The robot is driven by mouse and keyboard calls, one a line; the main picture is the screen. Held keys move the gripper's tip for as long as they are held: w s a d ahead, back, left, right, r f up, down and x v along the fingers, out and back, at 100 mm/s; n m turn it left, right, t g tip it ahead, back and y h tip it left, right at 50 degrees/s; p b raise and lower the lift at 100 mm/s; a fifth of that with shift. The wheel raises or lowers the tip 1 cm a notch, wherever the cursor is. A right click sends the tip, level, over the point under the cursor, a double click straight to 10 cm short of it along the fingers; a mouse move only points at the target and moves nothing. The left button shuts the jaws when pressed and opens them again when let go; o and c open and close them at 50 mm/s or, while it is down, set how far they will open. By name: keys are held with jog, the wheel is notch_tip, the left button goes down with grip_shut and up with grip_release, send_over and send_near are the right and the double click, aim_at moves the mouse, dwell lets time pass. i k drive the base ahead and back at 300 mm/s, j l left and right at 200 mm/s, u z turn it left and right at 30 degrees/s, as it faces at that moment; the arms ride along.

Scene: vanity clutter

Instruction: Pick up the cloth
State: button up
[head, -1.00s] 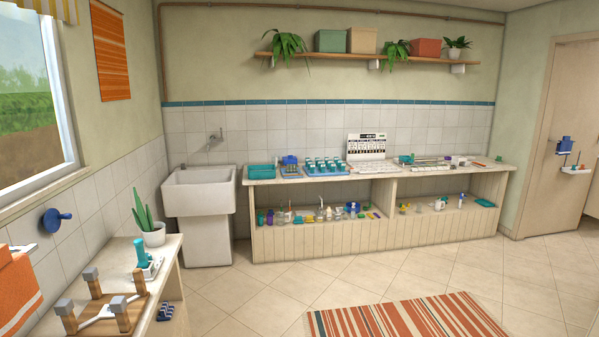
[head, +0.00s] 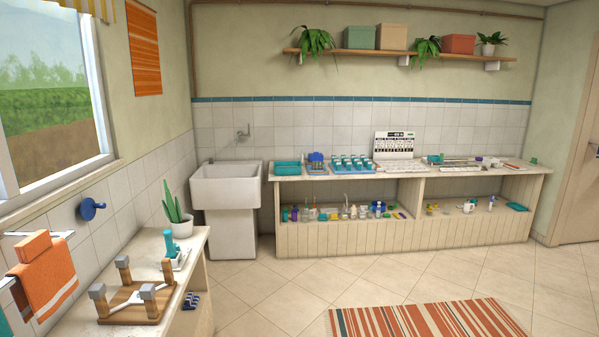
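An orange cloth (head: 50,281) with a pale stripe hangs on a white rail at the left edge of the head view. A folded orange piece (head: 30,245) sits at the top of that rail. A sliver of teal fabric (head: 4,324) shows at the lower left corner, mostly cut off. I cannot tell from the picture which of these the task means. My gripper is not in view.
A side counter (head: 205,240) beside the rail holds a wooden stand (head: 140,310) with upright posts and a potted plant (head: 180,227). A sink (head: 227,185) and a cluttered long bench (head: 350,240) line the back wall. Tiled floor around a striped rug (head: 430,322) is clear.

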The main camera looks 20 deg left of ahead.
aim_at(316, 165)
jog(key=i+j+u, duration=0.35)
jog(key=i, duration=0.25)
jog(key=i+u, duration=0.35)
jog(key=i, duration=1.45)
jog(key=i+j, duration=0.15)
jog(key=i, duration=2.3)
jog(key=i+j+z, duration=0.1)
jog(key=i+z, duration=0.35)
jog(key=i+j+z, duration=0.2)
jog(key=i+z, duration=0.2)
jog(key=i+j+z, duration=0.7)
jog(key=z, duration=0.2)
jog(key=i+j+z, duration=0.15)
jog(key=j, duration=0.2)
jog(key=j+z, duration=0.1)
jog(key=j, duration=0.25)
jog(key=i, duration=0.05)
